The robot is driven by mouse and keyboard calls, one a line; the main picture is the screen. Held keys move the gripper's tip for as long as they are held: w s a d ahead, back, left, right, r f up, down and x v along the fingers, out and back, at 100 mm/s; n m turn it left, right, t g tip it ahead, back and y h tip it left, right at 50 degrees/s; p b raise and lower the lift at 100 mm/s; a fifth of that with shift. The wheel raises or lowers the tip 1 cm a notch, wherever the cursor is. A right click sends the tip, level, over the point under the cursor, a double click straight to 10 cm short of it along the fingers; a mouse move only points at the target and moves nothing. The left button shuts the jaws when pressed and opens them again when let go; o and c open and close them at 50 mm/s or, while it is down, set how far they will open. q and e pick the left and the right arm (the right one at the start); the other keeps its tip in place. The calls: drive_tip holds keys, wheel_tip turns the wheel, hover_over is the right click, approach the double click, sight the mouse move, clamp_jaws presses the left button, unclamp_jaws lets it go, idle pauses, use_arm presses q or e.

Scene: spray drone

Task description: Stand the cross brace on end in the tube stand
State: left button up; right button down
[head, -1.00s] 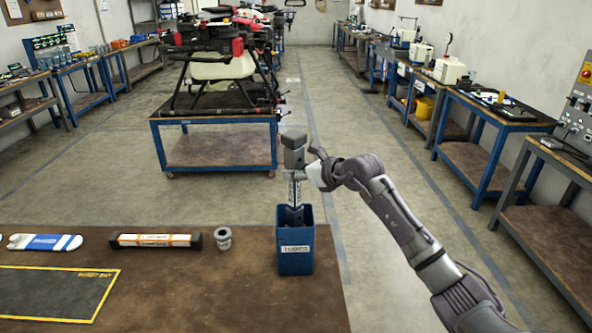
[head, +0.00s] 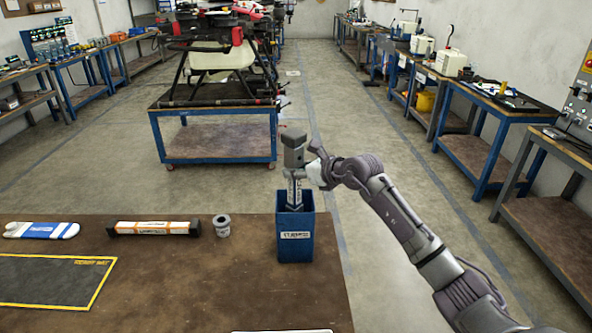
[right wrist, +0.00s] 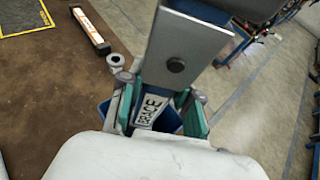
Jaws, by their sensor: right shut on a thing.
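The cross brace (head: 293,157), a grey bar with a dark block-like top end and a white label, stands close to upright. Its lower end is inside the blue tube stand (head: 296,246) on the brown table; whether it touches the bottom is hidden. My right gripper (head: 297,177) is shut on the brace above the stand's rim. In the right wrist view the brace (right wrist: 186,50) passes between the green-padded fingers (right wrist: 160,103), its label reading "BRACE". Part of the blue stand shows behind them. My left gripper is not in view.
On the table (head: 190,275), left of the stand, are a grey ring-like part (head: 221,225), a white-and-orange bar with dark ends (head: 153,228), a blue-and-white piece (head: 42,230) and a dark yellow-edged mat (head: 50,282). A drone stands on a blue cart (head: 217,135) behind.

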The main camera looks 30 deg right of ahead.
drive_tip(key=c, duration=0.7)
unclamp_jaws()
drive_tip(key=v, duration=1.2)
drive_tip(key=shift+r, duration=0.1)
